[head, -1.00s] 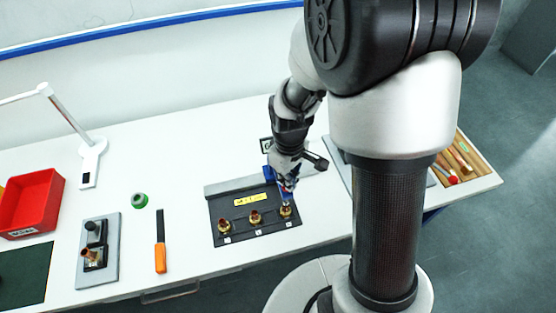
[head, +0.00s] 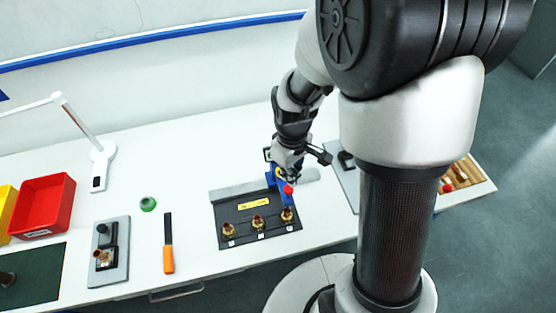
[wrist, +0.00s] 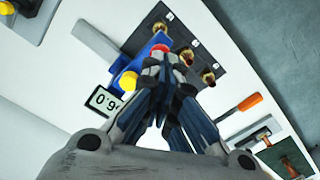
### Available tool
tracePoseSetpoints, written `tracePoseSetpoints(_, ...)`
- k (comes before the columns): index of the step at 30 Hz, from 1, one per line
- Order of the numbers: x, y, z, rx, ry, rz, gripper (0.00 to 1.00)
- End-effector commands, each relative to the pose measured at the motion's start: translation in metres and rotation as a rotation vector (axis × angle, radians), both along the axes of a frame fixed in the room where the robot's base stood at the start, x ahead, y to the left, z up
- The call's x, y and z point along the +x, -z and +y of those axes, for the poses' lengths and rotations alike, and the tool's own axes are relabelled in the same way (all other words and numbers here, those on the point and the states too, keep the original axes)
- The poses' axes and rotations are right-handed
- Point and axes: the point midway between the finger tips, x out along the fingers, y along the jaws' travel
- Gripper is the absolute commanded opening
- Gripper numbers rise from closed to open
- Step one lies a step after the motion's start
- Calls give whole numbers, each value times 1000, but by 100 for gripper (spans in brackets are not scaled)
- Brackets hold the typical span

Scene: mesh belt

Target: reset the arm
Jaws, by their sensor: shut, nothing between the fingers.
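My gripper (head: 285,172) hangs over the back right of the black plate (head: 232,211). It is shut and empty. In the wrist view its fingers (wrist: 172,60) come together over the plate's end. A blue device (head: 282,193) with a red knob (head: 288,189) stands right below and beside the fingertips. In the wrist view the device shows a red cap (wrist: 160,48) and a yellow knob (wrist: 128,80). Several brass fittings (head: 257,221) stand in a row on the plate. The fingers partly hide the blue device.
A small display (wrist: 103,100) stands close to the gripper. A grey bar (head: 232,191) lies behind the plate. An orange-handled tool (head: 168,258), a green ring (head: 148,204), a grey fixture (head: 122,260), a red bin (head: 45,200) and a lamp (head: 100,165) are to the left.

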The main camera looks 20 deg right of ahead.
Motion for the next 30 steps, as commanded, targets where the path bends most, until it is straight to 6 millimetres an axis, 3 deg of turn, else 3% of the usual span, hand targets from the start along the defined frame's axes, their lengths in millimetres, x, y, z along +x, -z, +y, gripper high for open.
tracePoseSetpoints(9,-1,-1,0,0,8,-9,0)
tracePoseSetpoints(14,-9,-15,0,3,73,-69,0)
tracePoseSetpoints(22,-60,-39,-1,29,268,-221,0)
tracePoseSetpoints(30,-124,-31,-1,79,446,-353,0)
